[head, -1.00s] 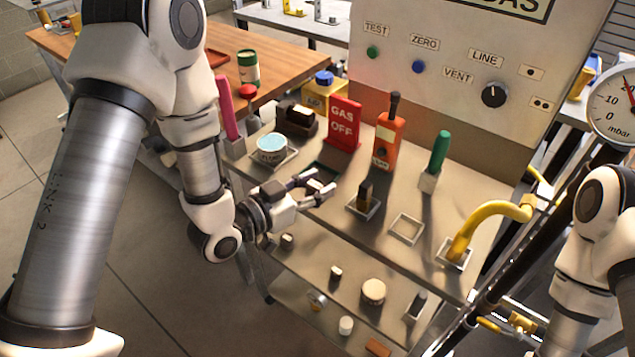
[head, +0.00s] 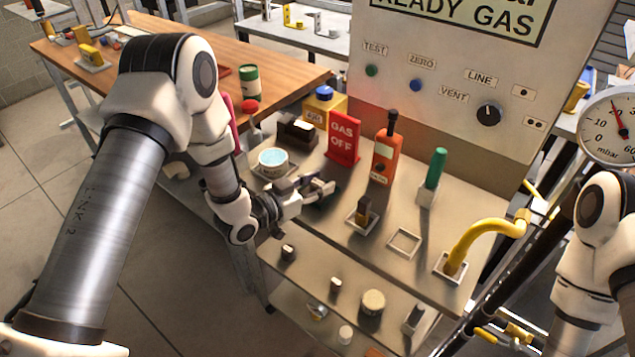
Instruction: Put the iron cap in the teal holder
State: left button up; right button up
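My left gripper (head: 322,187) is over the back left of the upper bench, just right of a white tub with a blue top (head: 273,160). Its fingers are small and overlap in this view, so I cannot tell whether they are open or shut. A dark patch shows beside the fingertips; I cannot tell whether it is a held piece or the dark teal square holder, which the gripper mostly covers. I cannot clearly pick out the iron cap. A dark block (head: 363,212) stands in a pale square holder to the right. My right gripper is out of view; only its arm shows at the right.
A red GAS OFF sign (head: 343,139), an orange detector (head: 386,150), a green handle (head: 435,168) and a yellow bent pipe (head: 480,238) stand on the bench. An empty pale square holder (head: 404,242) lies in front. Several small caps, including a beige one (head: 372,302), are on the lower shelves.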

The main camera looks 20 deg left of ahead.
pick_arm(q)
jog(key=o, duration=0.4)
